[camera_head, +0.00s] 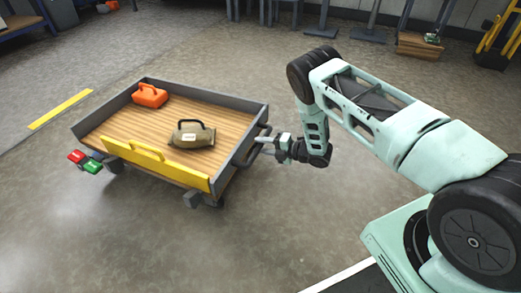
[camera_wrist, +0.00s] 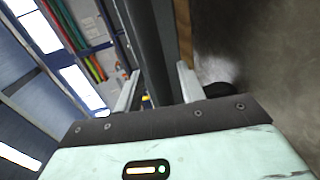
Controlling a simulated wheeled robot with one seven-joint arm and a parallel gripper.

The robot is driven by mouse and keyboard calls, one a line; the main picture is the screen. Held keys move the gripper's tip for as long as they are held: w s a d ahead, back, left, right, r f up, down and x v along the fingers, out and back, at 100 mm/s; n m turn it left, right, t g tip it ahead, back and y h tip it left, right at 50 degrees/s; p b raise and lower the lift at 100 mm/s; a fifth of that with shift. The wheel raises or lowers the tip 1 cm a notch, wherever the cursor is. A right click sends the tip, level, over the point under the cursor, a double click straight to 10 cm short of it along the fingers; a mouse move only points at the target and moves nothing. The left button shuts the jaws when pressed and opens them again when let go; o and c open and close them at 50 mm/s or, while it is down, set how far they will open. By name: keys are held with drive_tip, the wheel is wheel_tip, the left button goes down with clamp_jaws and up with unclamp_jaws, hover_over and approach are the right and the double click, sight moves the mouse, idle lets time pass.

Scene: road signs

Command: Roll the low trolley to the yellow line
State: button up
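The low trolley (camera_head: 113,127) has a wooden deck, grey walls and a yellow panel along its near side. A grey bar handle (camera_head: 244,151) stands at its right end. My gripper (camera_head: 262,145) is at this handle, its two pale fingers apart. In the wrist view my gripper (camera_wrist: 158,85) has dark bars (camera_wrist: 152,50) running between its fingers; firm contact on both sides is not clear. The yellow line (camera_head: 61,109) lies on the floor left of the trolley, apart from it.
An orange case (camera_head: 150,95) and an olive bag (camera_head: 191,134) ride on the deck. Red (camera_head: 76,156) and green (camera_head: 93,165) blocks show at the trolley's near-left corner. The floor between trolley and line looks clear. Racks and a wooden-decked cart (camera_head: 418,43) stand at the back.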

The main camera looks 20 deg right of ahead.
drive_tip(key=shift+w+a+f, duration=0.1)
drive_tip(key=shift+w+a, duration=0.4)
drive_tip(key=shift+a, duration=0.05)
clamp_jaws()
